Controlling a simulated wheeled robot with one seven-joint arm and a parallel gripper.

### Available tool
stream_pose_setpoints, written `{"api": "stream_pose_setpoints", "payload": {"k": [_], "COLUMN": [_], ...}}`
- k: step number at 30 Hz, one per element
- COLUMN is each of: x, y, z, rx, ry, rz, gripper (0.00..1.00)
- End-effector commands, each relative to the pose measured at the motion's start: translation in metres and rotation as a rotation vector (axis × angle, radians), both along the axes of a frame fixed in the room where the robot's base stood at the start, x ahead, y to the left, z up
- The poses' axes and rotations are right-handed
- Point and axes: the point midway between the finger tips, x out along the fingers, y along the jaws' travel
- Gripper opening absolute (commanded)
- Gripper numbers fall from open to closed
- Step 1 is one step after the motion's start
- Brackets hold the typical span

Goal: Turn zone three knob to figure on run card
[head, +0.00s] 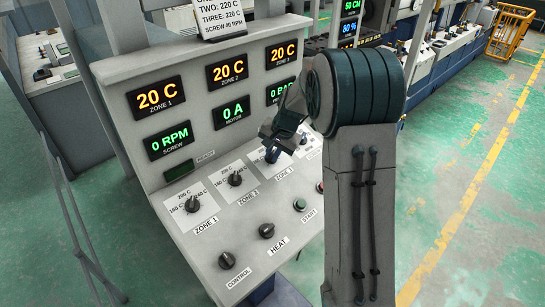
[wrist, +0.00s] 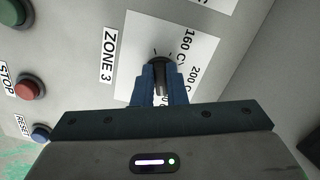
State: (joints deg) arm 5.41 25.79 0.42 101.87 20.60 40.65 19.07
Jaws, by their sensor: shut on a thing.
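The zone three knob (wrist: 158,62) is a dark knob on a white dial card (wrist: 205,25) labelled ZONE 3 in the wrist view. My gripper (wrist: 162,75) has its blue fingers shut on this knob, one on each side. The 160 C and 200 C marks show beside it; the rest of the scale is covered by the fingers. The knob's pointer angle is hard to read. In the head view my gripper (head: 273,150) covers the knob. The run card (head: 221,18) at the top reads TWO: 220 C, THREE: 220 C, SCREW 40 RPM; its top is cut off.
Zone 1 knob (head: 193,204) and zone 2 knob (head: 235,179) sit to the left. The control knob (head: 226,260), heat knob (head: 266,231) and green start button (head: 299,204) are in front. The red stop button (wrist: 27,88) is nearby. The zone displays (head: 228,70) read 20 C.

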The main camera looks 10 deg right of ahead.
Motion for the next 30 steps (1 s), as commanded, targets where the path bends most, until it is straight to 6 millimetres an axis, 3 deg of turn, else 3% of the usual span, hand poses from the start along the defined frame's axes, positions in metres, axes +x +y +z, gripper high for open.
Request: {"api": "stream_pose_setpoints", "payload": {"k": [15,30], "x": [-0.0012,-0.0017], "y": [-0.0031,-0.0037], "z": [-0.0035,-0.0014], "rx": [-0.113,-0.15], "ry": [-0.065,-0.085], "rz": [0.358,0.477], "gripper": [0.0,0.0]}}
